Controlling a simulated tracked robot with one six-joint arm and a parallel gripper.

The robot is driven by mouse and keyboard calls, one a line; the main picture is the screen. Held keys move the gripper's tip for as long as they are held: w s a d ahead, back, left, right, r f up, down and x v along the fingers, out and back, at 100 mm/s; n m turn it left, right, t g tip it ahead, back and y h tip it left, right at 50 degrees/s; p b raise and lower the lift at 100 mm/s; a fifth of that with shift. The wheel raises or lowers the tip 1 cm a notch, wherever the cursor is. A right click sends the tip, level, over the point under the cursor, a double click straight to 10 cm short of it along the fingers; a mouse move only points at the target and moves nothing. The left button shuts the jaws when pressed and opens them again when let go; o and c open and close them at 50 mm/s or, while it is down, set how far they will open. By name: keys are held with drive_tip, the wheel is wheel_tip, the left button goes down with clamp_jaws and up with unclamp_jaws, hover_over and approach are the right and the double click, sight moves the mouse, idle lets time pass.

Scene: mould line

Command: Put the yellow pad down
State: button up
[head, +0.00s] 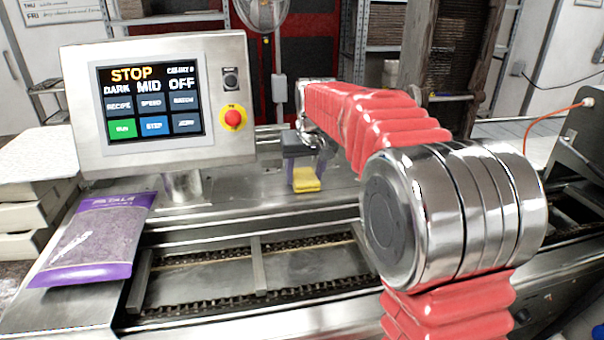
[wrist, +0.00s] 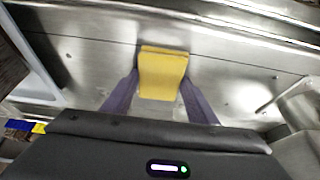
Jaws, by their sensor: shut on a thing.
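The yellow pad (head: 306,179) is between the fingers of my gripper (head: 305,172), low over the steel top of the machine, behind the conveyor. In the wrist view the yellow pad (wrist: 162,73) sits between the tips of the two purple-grey fingers of my gripper (wrist: 160,85), which are shut on it. Bare steel surface (wrist: 95,45) shows around the pad. I cannot tell whether the pad touches the steel.
A control panel (head: 155,100) with a red stop button (head: 233,118) stands at left. A purple bag (head: 92,238) lies at the front left. The chain conveyor (head: 210,275) runs across the front. In the wrist view a small blue and yellow item (wrist: 28,127) shows at left.

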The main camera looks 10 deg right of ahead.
drive_tip(key=o, duration=0.7)
drive_tip(key=shift+f, duration=0.15)
drive_tip(key=shift+o, duration=1.1)
drive_tip(key=shift+d+f, duration=0.1)
drive_tip(key=shift+s+r, duration=0.1)
drive_tip(key=shift+r, duration=0.3)
drive_tip(key=v, duration=1.1)
drive_tip(key=shift+r, duration=0.45)
drive_tip(key=shift+s, duration=0.1)
